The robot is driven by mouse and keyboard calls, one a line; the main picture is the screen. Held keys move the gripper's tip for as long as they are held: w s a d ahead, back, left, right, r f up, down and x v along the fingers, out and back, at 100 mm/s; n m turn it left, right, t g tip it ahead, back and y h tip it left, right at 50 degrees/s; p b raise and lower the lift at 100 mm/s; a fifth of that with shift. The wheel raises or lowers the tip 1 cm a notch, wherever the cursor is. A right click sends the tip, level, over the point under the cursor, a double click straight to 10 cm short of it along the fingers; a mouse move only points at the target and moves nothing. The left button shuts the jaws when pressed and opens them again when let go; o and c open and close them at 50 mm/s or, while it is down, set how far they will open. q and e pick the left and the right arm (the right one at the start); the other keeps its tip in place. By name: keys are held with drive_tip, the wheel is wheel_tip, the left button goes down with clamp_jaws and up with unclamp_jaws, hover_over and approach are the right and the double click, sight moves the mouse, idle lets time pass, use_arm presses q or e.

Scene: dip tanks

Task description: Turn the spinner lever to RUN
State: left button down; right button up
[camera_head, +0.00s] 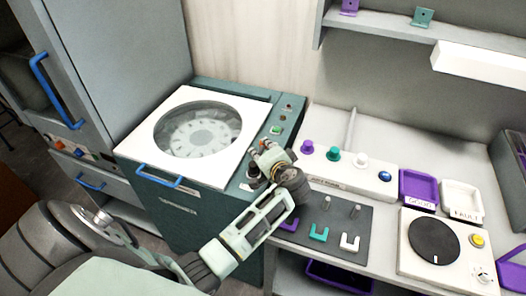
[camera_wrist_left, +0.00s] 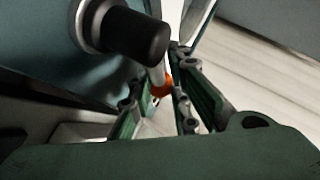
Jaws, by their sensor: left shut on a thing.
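The spinner (camera_head: 142,143) is a teal cabinet with a white lid and a round window, at the centre left of the head view. My left gripper (camera_head: 262,160) is at the right side of its top, by the control strip, and hides most of the lever there. In the left wrist view, the fingers of my left gripper (camera_wrist_left: 158,108) are shut on the spinner lever (camera_wrist_left: 162,89), whose orange part shows between them. A black cylinder (camera_wrist_left: 136,37) sits just above the fingers. I cannot read the lever's position marks. My right gripper is not in view.
A green button (camera_head: 275,130) is on the control strip near my left gripper. A counter on the right holds a white stand with coloured knobs (camera_head: 333,154), a dark peg mat (camera_head: 335,215), purple and white trays (camera_head: 418,187), and a black turntable (camera_head: 434,241). A shelf (camera_head: 390,36) hangs above.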

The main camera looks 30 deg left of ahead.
use_arm(q)
drive_tip(key=a+n+g+y+b, duration=0.1)
drive_tip(key=n+g+b, duration=0.1)
drive_tip(key=a+n+g+y+b, duration=0.1)
drive_tip(key=n+g+b, duration=0.1)
drive_tip(key=b, duration=0.1)
drive_tip(key=shift+a, duration=0.15)
drive_tip(key=n+g+b, duration=0.1)
drive_tip(key=s+a+n+g+b, duration=0.1)
drive_tip(key=shift+n+g+y, duration=0.3)
drive_tip(key=shift+g, duration=0.1)
drive_tip(key=shift+s+a+r+n+g+b, duration=0.1)
drive_tip(key=shift+a+r+n+g+b, duration=0.15)
drive_tip(key=shift+n+g+b, duration=0.25)
drive_tip(key=c, duration=1.8)
unclamp_jaws()
drive_tip(key=shift+a, duration=0.1)
drive_tip(key=shift+o, duration=0.7)
drive_tip(key=shift+a+f, duration=0.2)
drive_tip(key=shift+f, duration=0.15)
drive_tip(key=shift+d+r, duration=0.15)
drive_tip(key=shift+d, duration=0.2)
drive_tip(key=v, duration=1.1)
drive_tip(key=shift+w, duration=0.2)
drive_tip(key=shift+d+r, duration=0.1)
drive_tip(key=shift+d, duration=0.05)
